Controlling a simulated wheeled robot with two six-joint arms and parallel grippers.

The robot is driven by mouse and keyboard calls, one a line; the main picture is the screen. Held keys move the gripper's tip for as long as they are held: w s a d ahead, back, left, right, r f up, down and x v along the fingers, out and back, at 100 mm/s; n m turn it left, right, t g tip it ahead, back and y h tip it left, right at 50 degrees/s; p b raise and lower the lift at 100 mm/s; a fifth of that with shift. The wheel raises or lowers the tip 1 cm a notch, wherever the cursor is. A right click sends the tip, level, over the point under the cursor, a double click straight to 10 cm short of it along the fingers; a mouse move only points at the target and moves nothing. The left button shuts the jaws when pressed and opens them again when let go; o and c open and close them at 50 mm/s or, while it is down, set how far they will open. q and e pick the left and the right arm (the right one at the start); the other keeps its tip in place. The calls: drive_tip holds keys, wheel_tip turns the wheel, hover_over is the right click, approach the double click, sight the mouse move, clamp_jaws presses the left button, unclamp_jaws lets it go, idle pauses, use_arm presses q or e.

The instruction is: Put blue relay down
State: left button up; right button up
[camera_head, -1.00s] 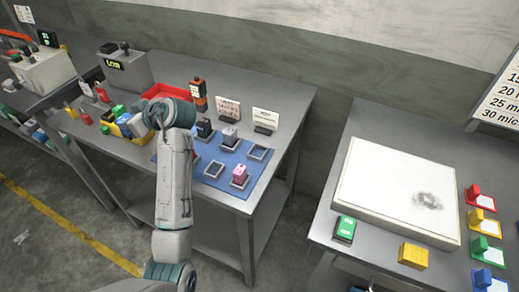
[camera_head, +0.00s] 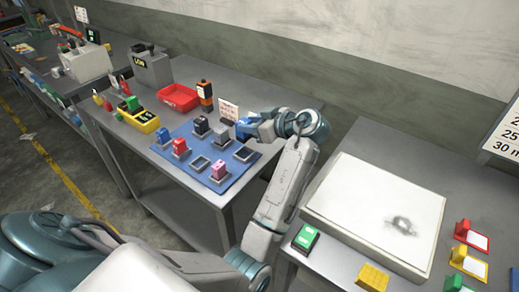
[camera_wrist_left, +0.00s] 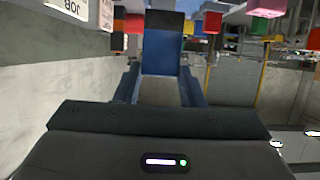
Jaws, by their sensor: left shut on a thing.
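My left gripper (camera_head: 250,128) is shut on the blue relay (camera_head: 242,129) and holds it above the back right part of the blue mat (camera_head: 190,175). In the left wrist view the blue relay (camera_wrist_left: 165,50) with a dark end sits between the fingers. An empty dark-framed socket (camera_head: 245,154) is on the mat just below the relay, and another empty socket (camera_head: 200,164) is farther left. Black (camera_head: 200,125), grey (camera_head: 221,133), red (camera_head: 180,147) and pink (camera_head: 218,171) relays stand on the mat. My right gripper is not in view.
A yellow bin (camera_head: 146,125) and a red tray (camera_head: 180,96) stand behind and left of the mat. An orange-black tower (camera_head: 205,95) and a sign card (camera_head: 228,108) stand at the back. A second table with a white board (camera_head: 375,215) is at the right.

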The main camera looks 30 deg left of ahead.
use_arm(q)
wheel_tip(320, 180, down, 7)
drive_tip(key=shift+r+p, duration=0.2)
drive_tip(key=shift+p, duration=0.7)
drive_tip(key=shift+a+f, duration=0.1)
drive_tip(key=shift+f, duration=0.2)
drive_tip(key=shift+f, duration=0.2)
drive_tip(key=o, duration=1)
drive_tip(key=shift+r, duration=0.1)
drive_tip(key=shift+r, duration=0.1)
